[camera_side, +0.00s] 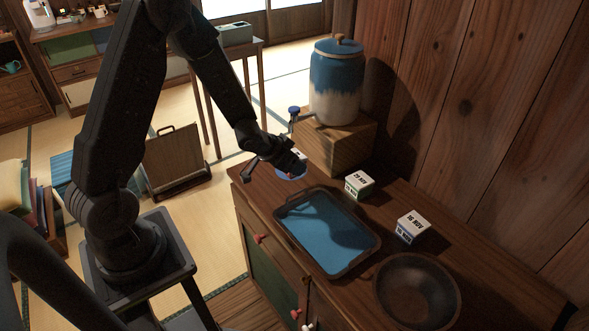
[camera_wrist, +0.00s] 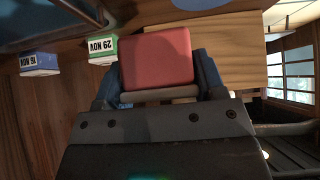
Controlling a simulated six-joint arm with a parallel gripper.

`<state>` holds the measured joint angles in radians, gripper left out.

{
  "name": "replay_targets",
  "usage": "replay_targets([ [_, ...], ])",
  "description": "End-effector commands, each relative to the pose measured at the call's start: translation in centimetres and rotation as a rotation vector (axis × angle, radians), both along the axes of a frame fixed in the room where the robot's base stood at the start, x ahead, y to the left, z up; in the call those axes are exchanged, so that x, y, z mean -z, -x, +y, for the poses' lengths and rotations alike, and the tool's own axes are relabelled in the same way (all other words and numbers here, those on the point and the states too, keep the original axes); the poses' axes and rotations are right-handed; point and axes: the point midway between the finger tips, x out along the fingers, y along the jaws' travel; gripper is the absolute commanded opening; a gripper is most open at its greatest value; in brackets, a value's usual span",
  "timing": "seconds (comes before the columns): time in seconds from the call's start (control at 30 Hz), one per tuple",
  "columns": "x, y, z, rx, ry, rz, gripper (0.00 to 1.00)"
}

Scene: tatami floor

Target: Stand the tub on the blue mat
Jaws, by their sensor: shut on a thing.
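My gripper (camera_side: 290,168) is shut on a small tub and holds it above the back left end of the cabinet top, near the wooden box. In the wrist view the tub (camera_wrist: 156,56) shows a red face between the blue fingers (camera_wrist: 158,90). In the side view only a small white part of the tub (camera_side: 299,154) shows; my gripper hides most of it. The blue mat (camera_side: 318,228) lies inside a dark-rimmed tray on the cabinet top, in front and to the right of my gripper. Nothing stands on the mat; a shadow falls across it.
Two date-marked tubs, one green-banded (camera_side: 359,186) and one blue-banded (camera_side: 411,227), stand behind and right of the tray (camera_side: 352,270). A dark bowl (camera_side: 417,291) sits at the tray's right. A wooden box (camera_side: 336,150) bears a blue and white jar (camera_side: 336,85) with a tap.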

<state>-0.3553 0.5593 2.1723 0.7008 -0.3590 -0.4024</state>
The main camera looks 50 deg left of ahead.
Motion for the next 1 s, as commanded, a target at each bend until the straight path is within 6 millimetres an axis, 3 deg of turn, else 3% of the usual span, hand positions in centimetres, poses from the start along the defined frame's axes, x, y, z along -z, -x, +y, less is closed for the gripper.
replay_targets([
  [0.03, 1.0, 1.7, 1.8, -0.012, 0.004, 0.006, 0.31],
  [0.2, 3.2, 7.2, 5.4, -0.005, 0.005, 0.004, 0.31],
  [0.4, 4.4, 12.0, 6.8, 0.002, 0.002, 0.001, 0.31],
  [0.53, 4.6, 13.3, 6.8, 0.004, 0.0, -0.001, 0.31],
  [0.67, 4.6, 12.3, 6.8, 0.012, -0.004, -0.003, 0.31],
  [1.0, 4.6, 3.7, 6.8, 0.012, -0.004, -0.004, 0.31],
])
